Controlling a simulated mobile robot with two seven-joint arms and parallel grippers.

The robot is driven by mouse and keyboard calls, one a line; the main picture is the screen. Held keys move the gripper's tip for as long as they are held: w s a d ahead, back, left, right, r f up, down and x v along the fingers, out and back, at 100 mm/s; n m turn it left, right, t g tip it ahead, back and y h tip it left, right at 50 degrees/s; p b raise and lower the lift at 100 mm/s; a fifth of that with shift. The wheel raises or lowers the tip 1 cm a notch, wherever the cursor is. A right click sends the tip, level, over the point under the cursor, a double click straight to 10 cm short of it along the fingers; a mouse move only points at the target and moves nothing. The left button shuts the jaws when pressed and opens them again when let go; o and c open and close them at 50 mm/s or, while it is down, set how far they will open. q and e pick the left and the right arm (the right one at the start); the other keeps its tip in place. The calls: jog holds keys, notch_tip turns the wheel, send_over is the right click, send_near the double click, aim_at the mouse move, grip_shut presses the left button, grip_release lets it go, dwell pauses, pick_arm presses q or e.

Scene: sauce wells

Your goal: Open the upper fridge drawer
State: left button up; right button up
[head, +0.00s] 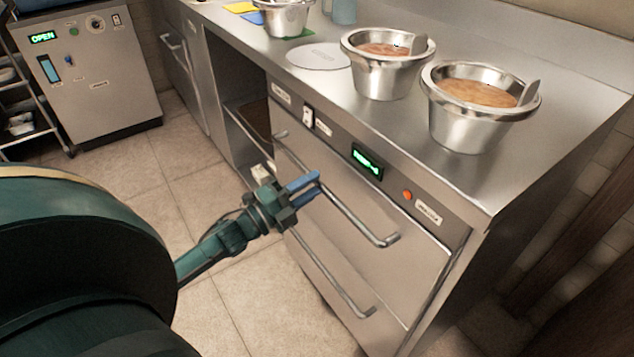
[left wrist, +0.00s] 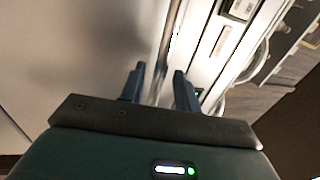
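The upper fridge drawer (head: 415,245) is a steel front under the control panel and looks shut. Its long bar handle (head: 358,217) runs across the front. My left gripper (head: 308,185) is at the middle-left stretch of this handle. In the left wrist view its two blue fingers (left wrist: 159,78) are apart, one on each side of the handle bar (left wrist: 168,45). The bar lies between the fingertips, nearer the right finger; I cannot tell if either touches it. The right gripper is not in view.
A lower drawer handle (head: 335,278) sits below. The counter (head: 560,80) above holds two steel sauce wells (head: 385,80) (head: 465,125), a round lid (head: 320,56) and a steel pot (head: 285,18). A steel cabinet (head: 100,85) stands at the back left. The tiled floor (head: 265,310) before the drawers is clear.

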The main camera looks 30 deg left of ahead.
pick_arm(q)
jog(key=shift+x, duration=1)
grip_shut()
